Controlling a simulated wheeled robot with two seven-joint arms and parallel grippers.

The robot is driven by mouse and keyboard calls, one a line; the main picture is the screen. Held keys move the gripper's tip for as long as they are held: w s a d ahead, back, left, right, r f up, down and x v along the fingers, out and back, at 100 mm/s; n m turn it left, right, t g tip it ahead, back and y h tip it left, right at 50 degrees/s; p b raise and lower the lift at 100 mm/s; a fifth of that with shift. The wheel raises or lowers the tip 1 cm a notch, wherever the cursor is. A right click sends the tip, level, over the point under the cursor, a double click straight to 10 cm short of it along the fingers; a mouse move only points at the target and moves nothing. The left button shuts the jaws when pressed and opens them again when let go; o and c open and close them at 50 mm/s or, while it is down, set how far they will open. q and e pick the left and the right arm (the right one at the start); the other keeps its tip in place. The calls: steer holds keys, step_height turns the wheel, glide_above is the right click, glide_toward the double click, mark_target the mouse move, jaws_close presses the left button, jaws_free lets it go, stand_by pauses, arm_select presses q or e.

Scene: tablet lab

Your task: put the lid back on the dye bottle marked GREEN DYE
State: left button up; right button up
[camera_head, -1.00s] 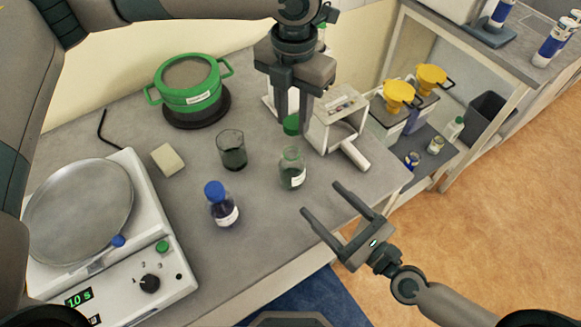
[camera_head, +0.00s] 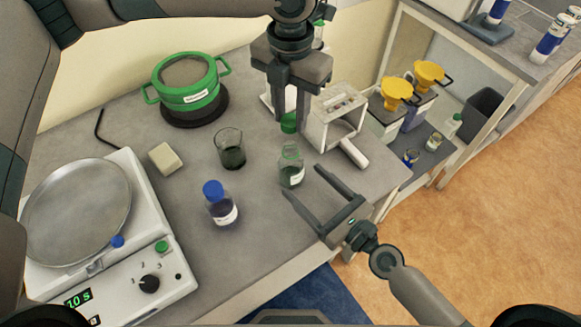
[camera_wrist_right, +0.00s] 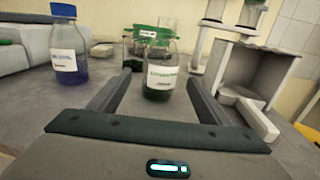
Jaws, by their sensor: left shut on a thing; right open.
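The green dye bottle (camera_head: 291,170) stands upright and open on the grey bench, clear glass with a white label and dark green liquid. It also shows in the right wrist view (camera_wrist_right: 161,72), between and beyond the fingers. The green lid (camera_head: 289,122) is held at the tips of my left gripper (camera_head: 290,114), above and behind the bottle, apart from it. My right gripper (camera_head: 300,186) is open and empty, its fingers pointing at the bottle from the front right.
A blue-capped bottle (camera_head: 220,205) stands left of the dye bottle. A beaker (camera_head: 230,150) of dark liquid stands behind it. A white open-fronted box (camera_head: 336,118) is to the right. A hotplate scale (camera_head: 150,250) fills the left. The bench's front edge is near.

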mark_target(291, 131)
steer(key=shift+x, duration=3.2)
steer(key=c, duration=1.6)
arm_select(q)
steer(key=shift+f, duration=2.5)
steer(key=shift+f, duration=0.1)
steer(key=shift+f, duration=0.8)
steer(key=shift+f, duration=0.55)
